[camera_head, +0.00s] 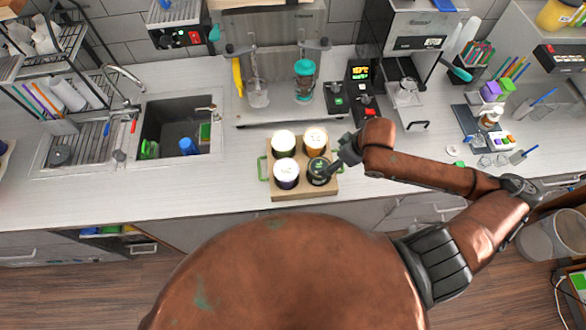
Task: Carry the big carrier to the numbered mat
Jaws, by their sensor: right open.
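The big carrier (304,194) is a tan tray on the counter near its front edge, below the espresso machine. It holds several lidded cups, with white, orange, purple and dark green bodies or lids. A green handle (262,168) shows on its left side; the right side is partly covered by my arm. My right gripper (330,170) is open at the carrier's right side, over or beside the dark green cup (317,167). I cannot tell whether it touches the cup or the handle. My left gripper is out of view. I cannot make out a numbered mat.
The sink (176,128) lies left of the carrier. The espresso machine (273,75) stands behind it, with a teal cup (304,72) under it. Small control boxes (362,99) stand to the right. The counter between sink and carrier is clear.

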